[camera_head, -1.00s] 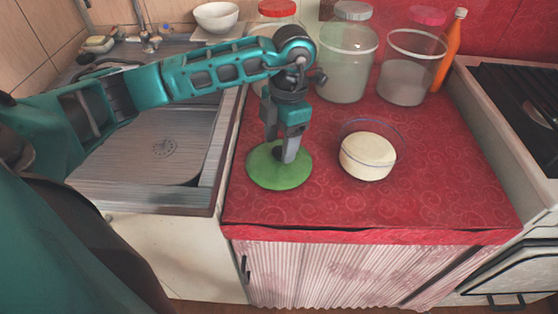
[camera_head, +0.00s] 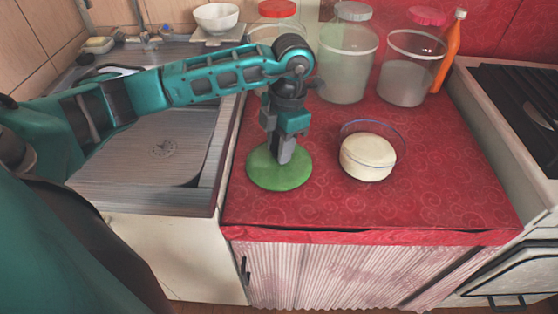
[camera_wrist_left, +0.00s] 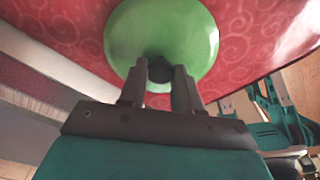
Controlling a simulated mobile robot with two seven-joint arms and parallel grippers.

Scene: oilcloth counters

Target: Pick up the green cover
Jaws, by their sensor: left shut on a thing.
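The green cover (camera_head: 279,177) is a round green disc on the red oilcloth, near the counter's left edge. My left gripper (camera_head: 281,160) points down over it and is shut on the dark knob at its middle. In the left wrist view the cover (camera_wrist_left: 190,35) fills the top centre, and the two fingertips (camera_wrist_left: 160,75) close on the dark knob. Whether the cover is lifted off the cloth cannot be told. My right gripper is not in view.
A glass bowl with cream contents (camera_head: 367,157) stands just right of the cover. Large jars (camera_head: 346,65) (camera_head: 406,75) and an orange bottle (camera_head: 450,50) line the back. A sink (camera_head: 150,150) is at left, a stove (camera_head: 520,110) at right. The front right cloth is clear.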

